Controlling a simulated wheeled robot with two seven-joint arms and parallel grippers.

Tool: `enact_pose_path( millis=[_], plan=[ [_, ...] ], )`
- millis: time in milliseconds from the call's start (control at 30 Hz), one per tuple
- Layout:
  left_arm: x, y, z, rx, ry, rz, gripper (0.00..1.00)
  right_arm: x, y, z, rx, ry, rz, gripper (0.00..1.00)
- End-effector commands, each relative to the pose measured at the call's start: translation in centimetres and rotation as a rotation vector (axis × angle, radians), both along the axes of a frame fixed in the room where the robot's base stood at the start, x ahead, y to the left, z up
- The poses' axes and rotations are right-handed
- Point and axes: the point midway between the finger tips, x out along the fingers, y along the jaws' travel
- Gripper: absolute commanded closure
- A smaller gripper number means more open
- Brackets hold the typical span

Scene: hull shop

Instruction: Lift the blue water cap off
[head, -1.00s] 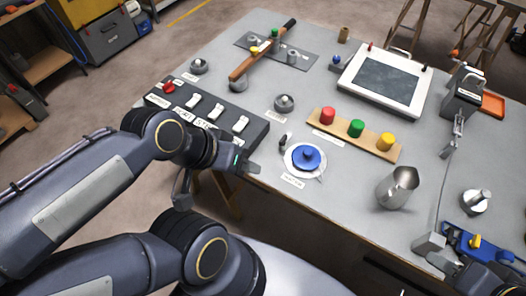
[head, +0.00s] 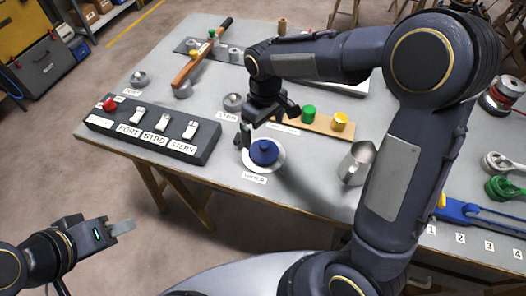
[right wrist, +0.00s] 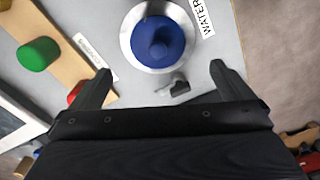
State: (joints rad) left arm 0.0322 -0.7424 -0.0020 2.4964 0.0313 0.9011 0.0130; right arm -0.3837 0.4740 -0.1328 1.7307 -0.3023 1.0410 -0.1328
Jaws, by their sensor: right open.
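The blue water cap (head: 264,151) sits on a round pale metal ring (head: 276,166) near the table's front edge, beside a label. In the right wrist view the cap (right wrist: 158,42) has a raised knob in its middle, and the label reads WATER (right wrist: 202,16). My right gripper (head: 266,124) is above and just behind the cap. In the right wrist view my right gripper (right wrist: 160,82) is open, with its fingers apart and nothing between them; the cap lies beyond the fingertips. My left gripper (head: 118,230) is off the table's front edge at lower left, and its jaw opening is unclear.
A switch box (head: 150,133) stands left of the cap. A board with green (head: 309,112) and yellow (head: 340,121) pegs lies behind right. A metal jug (head: 356,163) stands to the right. A small dark fitting (right wrist: 180,86) lies beside the ring.

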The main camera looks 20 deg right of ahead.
Motion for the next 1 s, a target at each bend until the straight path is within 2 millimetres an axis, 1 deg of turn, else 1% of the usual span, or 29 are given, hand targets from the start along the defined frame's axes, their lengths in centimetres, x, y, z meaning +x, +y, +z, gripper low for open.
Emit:
enact_pose_path(
  millis=[33, 133, 367, 633, 767, 967, 1000],
  plan=[
    [0.0, 0.0, -0.1, 0.0, 0.0, 0.0, 0.64, 0.3, 0.4, -0.6, -0.013, 0.005, 0.015, 0.0],
    [0.0, 0.0, -0.1, 0.0, 0.0, 0.0, 0.64, 0.6, 0.6, -1.5, -0.023, 0.009, 0.025, 0.0],
    [0.0, 0.0, 0.0, 0.0, 0.0, 0.0, 0.64, 0.5, 0.4, -4.1, -0.023, 0.011, 0.024, 0.0],
    [0.0, 0.0, 0.4, 0.0, 0.0, 0.0, 0.64, 0.4, 0.0, -7.9, -0.022, 0.012, 0.023, 0.0],
    [0.0, 0.0, 0.4, 0.0, 0.0, 0.0, 0.64, 0.4, 0.0, -8.6, -0.021, 0.008, 0.023, 0.0],
    [0.0, 0.0, 0.4, 0.0, 0.0, 0.0, 0.64, 0.4, 0.0, -8.6, -0.021, 0.008, 0.023, 0.0],
    [0.0, 0.0, 0.4, 0.0, 0.0, 0.0, 0.64, 0.4, 0.0, -8.6, -0.021, 0.008, 0.023, 0.05]
  ],
)
